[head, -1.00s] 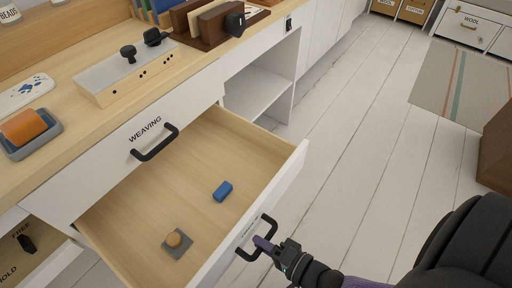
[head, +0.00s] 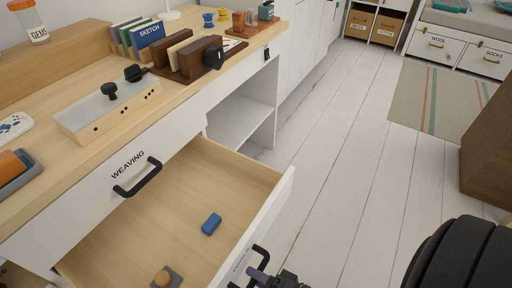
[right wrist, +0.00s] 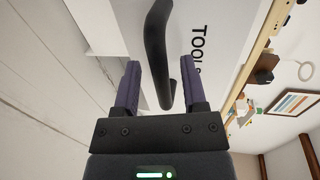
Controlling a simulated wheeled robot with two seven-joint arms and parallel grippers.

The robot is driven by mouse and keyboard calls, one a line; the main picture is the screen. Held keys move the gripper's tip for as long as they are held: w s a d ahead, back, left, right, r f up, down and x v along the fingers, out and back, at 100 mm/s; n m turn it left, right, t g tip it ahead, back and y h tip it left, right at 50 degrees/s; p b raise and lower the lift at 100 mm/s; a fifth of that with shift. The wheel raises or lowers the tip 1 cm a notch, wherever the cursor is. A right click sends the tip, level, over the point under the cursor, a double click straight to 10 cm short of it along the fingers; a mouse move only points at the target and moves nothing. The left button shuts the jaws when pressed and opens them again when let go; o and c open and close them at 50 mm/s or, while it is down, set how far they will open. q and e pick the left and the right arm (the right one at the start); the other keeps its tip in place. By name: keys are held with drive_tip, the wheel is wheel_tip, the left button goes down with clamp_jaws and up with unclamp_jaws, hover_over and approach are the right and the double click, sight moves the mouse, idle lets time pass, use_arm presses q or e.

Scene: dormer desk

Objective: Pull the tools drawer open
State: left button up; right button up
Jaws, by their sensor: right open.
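The tools drawer (head: 150,232) stands pulled well out from the desk, its pale wood inside showing. A blue block (head: 211,223) and a round orange-brown piece on a grey square (head: 163,277) lie in it. Its black handle (head: 262,252) is at the bottom of the head view. My right gripper (head: 262,279) is at this handle, partly cut off by the frame edge. In the right wrist view the gripper (right wrist: 160,75) is open, and the handle (right wrist: 157,45) passes between its two purple fingers, with the "TOOLS" label behind. My left gripper is not in view.
The closed weaving drawer (head: 70,205) with its black handle is above the tools drawer. The desk top holds a box with black knobs (head: 108,110), a wooden rack and books. An open shelf (head: 240,115) is beyond. White floorboards (head: 335,150) are clear to the right.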

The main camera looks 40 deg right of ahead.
use_arm(q)
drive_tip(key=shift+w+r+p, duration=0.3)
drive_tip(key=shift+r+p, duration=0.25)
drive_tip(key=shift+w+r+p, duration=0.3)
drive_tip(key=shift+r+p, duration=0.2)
drive_tip(key=shift+p, duration=0.05)
use_arm(e)
drive_tip(key=v, duration=0.9)
drive_tip(key=shift+s, duration=0.15)
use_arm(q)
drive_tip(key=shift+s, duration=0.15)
